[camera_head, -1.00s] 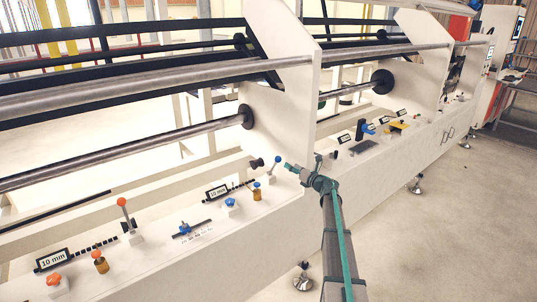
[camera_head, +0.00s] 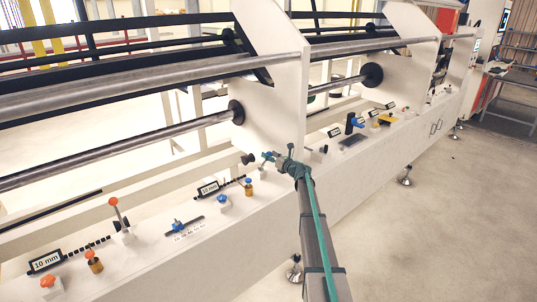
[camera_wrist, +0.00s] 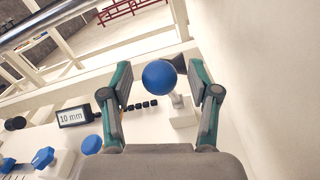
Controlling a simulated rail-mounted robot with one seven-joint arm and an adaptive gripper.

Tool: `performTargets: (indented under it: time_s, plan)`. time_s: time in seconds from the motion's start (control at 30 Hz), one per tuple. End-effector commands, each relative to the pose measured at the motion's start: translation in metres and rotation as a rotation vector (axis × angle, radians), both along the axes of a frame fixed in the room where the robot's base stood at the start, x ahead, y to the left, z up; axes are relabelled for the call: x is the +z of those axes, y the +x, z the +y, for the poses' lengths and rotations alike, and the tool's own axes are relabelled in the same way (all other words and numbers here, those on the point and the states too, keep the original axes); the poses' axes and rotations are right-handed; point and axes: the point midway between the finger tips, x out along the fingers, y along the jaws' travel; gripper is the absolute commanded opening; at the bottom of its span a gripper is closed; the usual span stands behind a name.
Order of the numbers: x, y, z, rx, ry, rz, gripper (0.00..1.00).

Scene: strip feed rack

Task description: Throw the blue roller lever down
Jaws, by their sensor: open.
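The blue roller lever is a blue ball on a thin pale stalk with a white base. In the wrist view its blue ball (camera_wrist: 160,75) sits between the two fingers of my gripper (camera_wrist: 160,82), with a gap on each side. The stalk leans from behind the ball to the white base (camera_wrist: 184,112). In the head view my gripper (camera_head: 279,157) is at the lever, on the white rail beside the upright plate, and largely hides it. My gripper is open and holds nothing.
A tall white plate (camera_wrist: 265,80) stands close on the right in the wrist view. To the left are a 10 mm display (camera_wrist: 73,117) and blue knobs (camera_wrist: 42,157). An orange-topped lever (camera_head: 114,203) stands further left. Steel rollers (camera_head: 150,80) run above the rail.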

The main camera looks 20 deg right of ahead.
Motion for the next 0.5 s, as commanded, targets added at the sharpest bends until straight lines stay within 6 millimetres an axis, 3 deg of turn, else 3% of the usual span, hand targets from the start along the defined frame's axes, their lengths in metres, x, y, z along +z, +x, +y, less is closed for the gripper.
performTargets:
  time_s: [0.1, 0.4, 0.5]
  plan:
    - [0.0004, 0.0103, 0.0032, 0.001, 0.0, 0.0, 0.61]
    - [-0.0001, 0.0115, 0.0042, 0.0, 0.0, 0.0, 0.61]
    - [-0.0001, 0.0114, 0.0041, 0.0, 0.0, 0.0, 0.44]
